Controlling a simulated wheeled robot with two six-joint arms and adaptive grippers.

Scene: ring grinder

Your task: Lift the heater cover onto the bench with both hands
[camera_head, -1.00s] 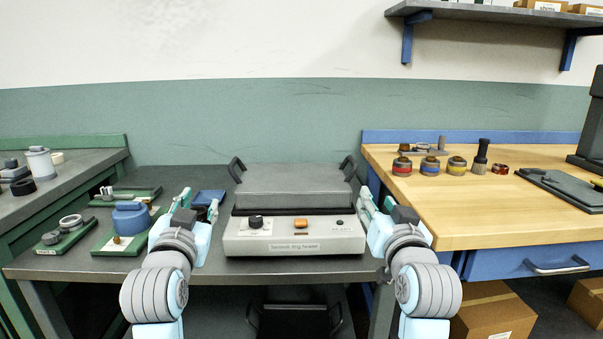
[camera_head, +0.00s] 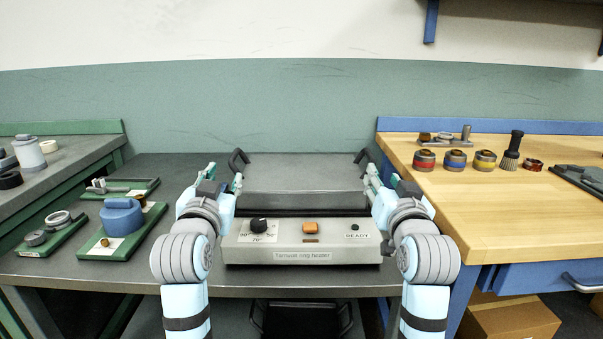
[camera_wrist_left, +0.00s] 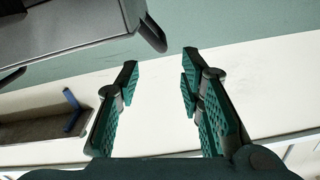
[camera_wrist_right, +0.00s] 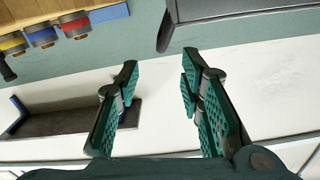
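The heater cover (camera_head: 305,170) is a grey box lid on the pale ring heater (camera_head: 303,248). It has a dark handle at its left end (camera_head: 238,160) and one at its right end (camera_head: 363,158). My left gripper (camera_head: 226,174) is beside the left end, short of that handle. My right gripper (camera_head: 382,176) is beside the right end, near the right handle. Both wrist views show spread green pads with nothing between them, in the left wrist view (camera_wrist_left: 160,85) and the right wrist view (camera_wrist_right: 160,85). A handle is near each gripper but outside its fingers.
Green trays with a blue pot (camera_head: 122,216) and small parts lie on the grey bench (camera_head: 180,165) left of the heater. The wooden bench (camera_head: 500,205) with several colored tins stands to the right. Bench room left of the cover is partly clear.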

